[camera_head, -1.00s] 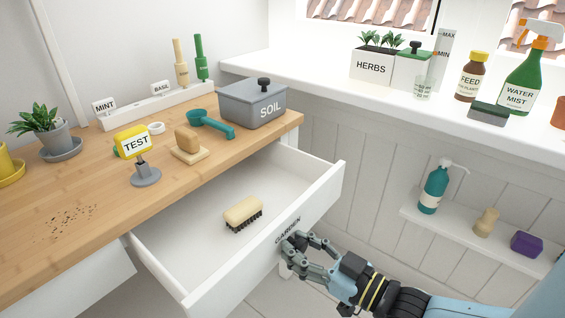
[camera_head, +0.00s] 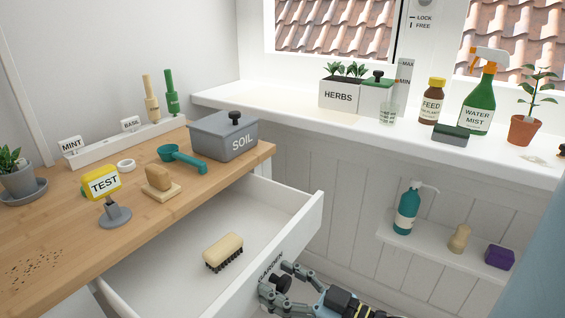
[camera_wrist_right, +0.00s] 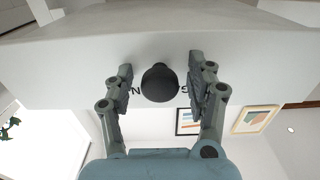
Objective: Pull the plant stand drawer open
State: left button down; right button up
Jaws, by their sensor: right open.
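The white drawer (camera_head: 296,232) labelled GARDEN stands pulled out from under the wooden desk, with a bristle brush (camera_head: 223,252) lying inside. Its dark round knob (camera_head: 281,283) is on the front panel; the knob also shows in the right wrist view (camera_wrist_right: 159,83). My right gripper (camera_head: 276,283) is at the drawer front. In the right wrist view its open fingers (camera_wrist_right: 160,82) stand on either side of the knob, with gaps visible on both sides. My left gripper is out of view.
The desk top (camera_head: 150,222) holds a soil box (camera_head: 224,136), a TEST sign (camera_head: 104,184), a scoop and a label rack. A white windowsill (camera_head: 300,107) carries herbs and bottles. A low wall shelf (camera_head: 440,248) with a teal bottle is to the right.

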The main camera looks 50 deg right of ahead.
jog(key=s+d, duration=0.1)
jog(key=s, duration=1.1)
